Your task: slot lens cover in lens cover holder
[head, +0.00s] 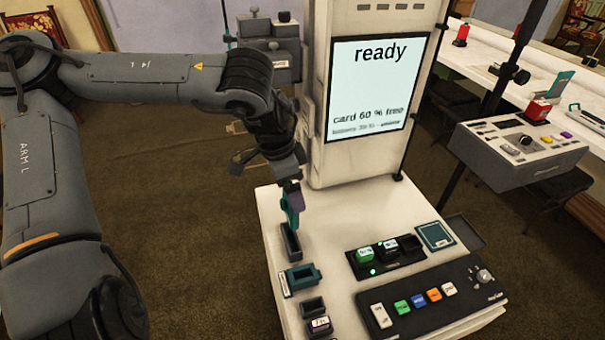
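My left gripper (291,188) points down over the left side of the white console top. It appears shut on a thin, upright teal piece, likely the lens cover (292,208). The lower end of the piece is at the mouth of a narrow dark grey open box, likely the lens cover holder (292,247). I cannot tell whether the tip is inside the box or just above it. The fingertips are small and partly hidden. My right gripper is not in view.
A teal-rimmed tray (301,279) and small dark boxes lie in front of the holder. The screen column (365,150) stands behind.

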